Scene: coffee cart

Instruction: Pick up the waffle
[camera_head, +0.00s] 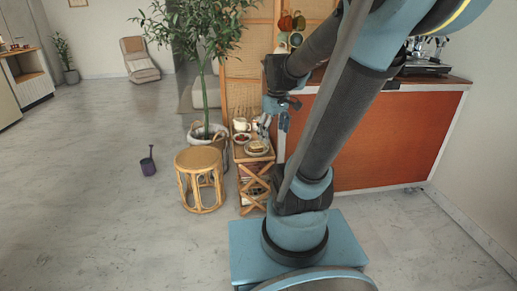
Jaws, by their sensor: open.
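A small golden-brown item that looks like the waffle (257,147) lies on a plate on top of the narrow wooden side stand (255,171). It is small in the head view, so its exact outline is hard to tell. My gripper (264,132) points down just above it, at the end of my blue and black arm. The fingers look apart and empty. I cannot tell whether a fingertip touches the waffle. My arm hides part of the stand's right side.
A white cup (241,125) and other small dishes share the stand's top. A round rattan stool (199,179) and a potted plant (208,133) stand to its left. The orange counter (390,142) is behind my arm.

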